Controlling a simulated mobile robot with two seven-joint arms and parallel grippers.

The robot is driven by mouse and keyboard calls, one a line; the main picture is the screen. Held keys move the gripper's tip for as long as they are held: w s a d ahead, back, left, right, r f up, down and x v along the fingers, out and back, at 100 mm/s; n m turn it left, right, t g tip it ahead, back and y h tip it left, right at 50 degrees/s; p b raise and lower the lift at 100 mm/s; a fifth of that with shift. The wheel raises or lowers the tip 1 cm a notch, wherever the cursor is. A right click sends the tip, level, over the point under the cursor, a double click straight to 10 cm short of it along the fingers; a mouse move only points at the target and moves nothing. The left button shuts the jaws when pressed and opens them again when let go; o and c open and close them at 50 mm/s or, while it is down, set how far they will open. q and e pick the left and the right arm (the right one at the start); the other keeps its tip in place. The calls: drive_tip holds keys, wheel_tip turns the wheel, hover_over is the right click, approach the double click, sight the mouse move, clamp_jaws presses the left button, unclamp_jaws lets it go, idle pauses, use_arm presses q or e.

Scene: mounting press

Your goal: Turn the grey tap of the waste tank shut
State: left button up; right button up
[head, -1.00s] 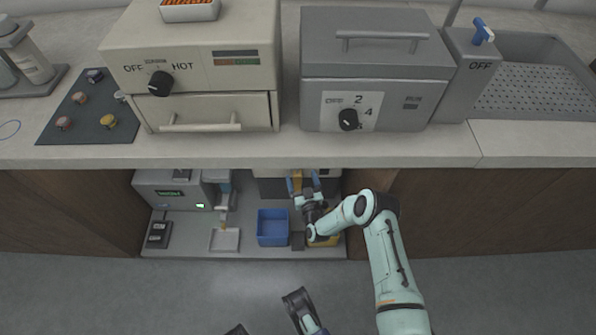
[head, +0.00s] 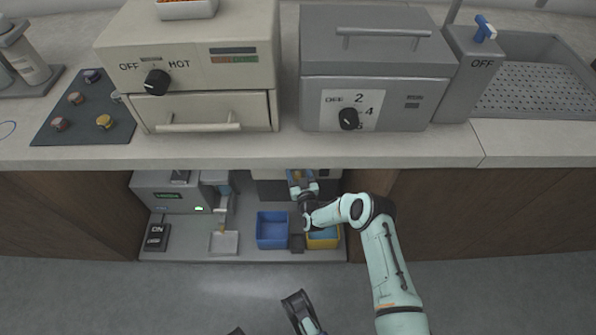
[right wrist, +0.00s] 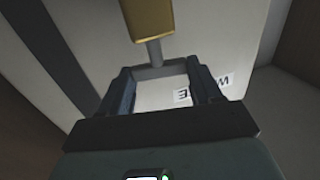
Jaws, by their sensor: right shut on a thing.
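The waste tank (right wrist: 215,65) shows in the right wrist view as a pale wall with a label reading WASTE, upside down. The grey tap (right wrist: 157,72) sits in front of it, below a yellow-brown part (right wrist: 148,18). My right gripper (right wrist: 160,75) is shut on the grey tap, with one dark finger at each side. In the head view my right gripper (head: 301,182) reaches under the counter, and its wrist and the counter edge hide most of the tap and tank. My left gripper (head: 268,318) shows only partly at the bottom edge, its two dark fingers apart and empty.
On the low shelf stand a blue bin (head: 272,243), a yellow bin (head: 324,243) under my right wrist, a grey machine (head: 170,195) and a small white tray (head: 224,243). The counter edge (head: 240,160) overhangs my right gripper. The floor in front is clear.

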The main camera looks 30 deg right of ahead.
drive_tip(key=shift+a+m+g+h, duration=0.2)
drive_tip(key=shift+m+g+h, duration=0.1)
drive_tip(key=shift+m+h, duration=0.5)
use_arm(q)
drive_tip(key=shift+w+r, duration=0.15)
drive_tip(key=shift+w, duration=0.2)
use_arm(e)
drive_tip(key=shift+w+m+g+h, duration=0.1)
drive_tip(key=shift+m+g+h, duration=0.7)
drive_tip(key=shift+h, duration=0.7)
drive_tip(key=o, duration=1.1)
drive_tip(key=shift+c, duration=0.2)
use_arm(q)
drive_tip(key=w+d+r+t+p, duration=0.1)
drive_tip(key=w+r+t+p, duration=0.2)
drive_tip(key=w, duration=0.6)
drive_tip(key=shift+w+d+r+m+t+p, duration=0.15)
drive_tip(key=shift+w+r+m+t+p, duration=0.2)
drive_tip(key=shift+r+p, duration=1.1)
use_arm(e)
drive_tip(key=v, duration=1.3)
drive_tip(key=shift+s+b, duration=0.25)
drive_tip(key=shift+b, duration=0.1)
use_arm(q)
drive_tip(key=shift+s+r, duration=0.15)
drive_tip(key=shift+r, duration=0.15)
use_arm(e)
drive_tip(key=shift+f, duration=0.1)
